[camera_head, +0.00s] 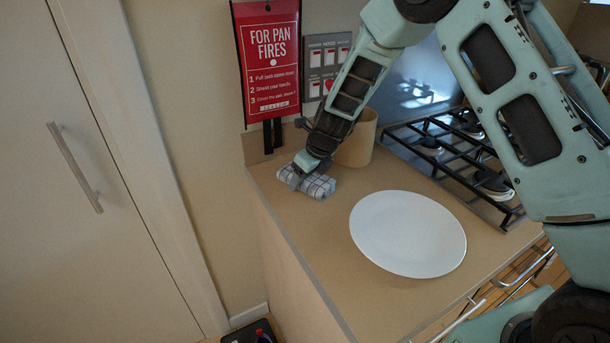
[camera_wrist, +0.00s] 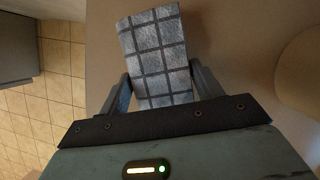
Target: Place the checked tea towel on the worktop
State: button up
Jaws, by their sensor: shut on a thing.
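The checked tea towel (camera_head: 308,182) is a small folded bundle, white-grey with dark lines. It is at the back left corner of the tan worktop (camera_head: 318,235), by the left edge. My gripper (camera_head: 304,165) is above it with the fingers pointing down. In the wrist view the towel (camera_wrist: 157,55) is between the two fingers of my gripper (camera_wrist: 162,88), which press on its sides. The towel is at or just above the worktop surface; I cannot tell if it bears on it.
A white plate (camera_head: 408,233) lies on the worktop to the right. A tan cylinder (camera_head: 357,145) stands just behind my gripper. The black hob grate (camera_head: 455,150) is at the back right. A red fire-blanket pouch (camera_head: 268,65) hangs on the wall. The front left worktop is clear.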

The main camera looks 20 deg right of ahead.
jog(key=shift+f, duration=0.1)
jog(key=o, duration=1)
jog(key=shift+c, duration=0.2)
